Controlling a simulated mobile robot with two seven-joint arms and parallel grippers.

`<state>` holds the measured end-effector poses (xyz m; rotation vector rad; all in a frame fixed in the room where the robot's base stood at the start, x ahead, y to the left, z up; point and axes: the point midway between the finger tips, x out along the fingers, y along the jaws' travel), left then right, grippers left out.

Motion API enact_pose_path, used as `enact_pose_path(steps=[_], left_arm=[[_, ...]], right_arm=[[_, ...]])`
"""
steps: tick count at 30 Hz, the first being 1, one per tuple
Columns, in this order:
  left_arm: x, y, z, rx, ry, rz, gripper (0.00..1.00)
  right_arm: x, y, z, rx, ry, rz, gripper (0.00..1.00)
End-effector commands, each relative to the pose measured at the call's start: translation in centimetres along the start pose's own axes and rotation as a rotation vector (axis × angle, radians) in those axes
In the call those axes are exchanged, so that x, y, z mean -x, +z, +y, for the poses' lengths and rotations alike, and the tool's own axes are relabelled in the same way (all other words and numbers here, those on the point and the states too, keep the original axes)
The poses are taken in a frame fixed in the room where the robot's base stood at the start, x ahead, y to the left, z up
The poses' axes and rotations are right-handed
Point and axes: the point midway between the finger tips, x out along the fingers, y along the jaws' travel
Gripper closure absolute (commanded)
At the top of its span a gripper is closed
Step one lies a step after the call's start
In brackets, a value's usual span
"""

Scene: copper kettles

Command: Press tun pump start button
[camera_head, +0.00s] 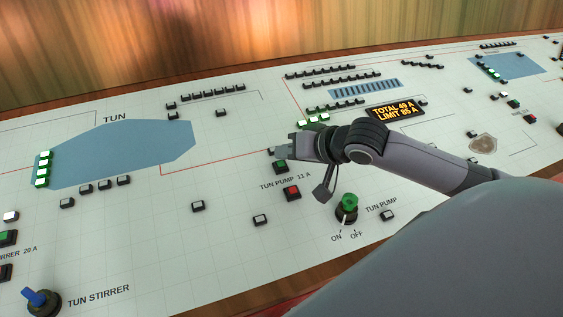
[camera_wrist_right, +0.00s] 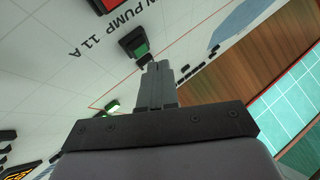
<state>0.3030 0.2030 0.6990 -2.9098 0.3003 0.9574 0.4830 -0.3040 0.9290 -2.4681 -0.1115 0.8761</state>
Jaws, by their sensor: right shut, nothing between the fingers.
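The tun pump start button is a green button (camera_head: 280,167) in a black housing, above the label "TUN PUMP 11 A" on the white panel. A red button (camera_head: 292,192) sits just below it. My right gripper (camera_head: 283,148) is shut and empty, just above the green button in the head view. In the right wrist view its closed fingertips (camera_wrist_right: 157,66) reach the edge of the green button (camera_wrist_right: 138,47); I cannot tell whether they touch. The red button (camera_wrist_right: 103,5) is at the top edge there. My left gripper is out of view.
A green rotary knob (camera_head: 348,203) marked TUN PUMP, ON and OFF, stands below my right forearm. A blue knob (camera_head: 40,300) marked TUN STIRRER is at the lower left. An amber display (camera_head: 396,110) reads "TOTAL 49 A, LIMIT 85 A". Several small indicators dot the panel.

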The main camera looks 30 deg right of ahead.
Motion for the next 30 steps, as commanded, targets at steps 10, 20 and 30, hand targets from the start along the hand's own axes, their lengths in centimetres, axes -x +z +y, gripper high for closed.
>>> enact_pose_path(steps=[10, 20, 30], left_arm=[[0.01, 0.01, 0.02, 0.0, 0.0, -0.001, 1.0], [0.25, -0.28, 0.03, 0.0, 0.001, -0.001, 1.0], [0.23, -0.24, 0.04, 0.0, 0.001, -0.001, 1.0]], right_arm=[[-0.02, 0.01, 0.01, 0.0, 0.0, 0.0, 1.0], [-0.62, 0.46, 0.44, 0.0, 0.0, -0.001, 1.0], [-0.66, 0.49, 0.48, 0.0, 0.0, 0.0, 1.0]])
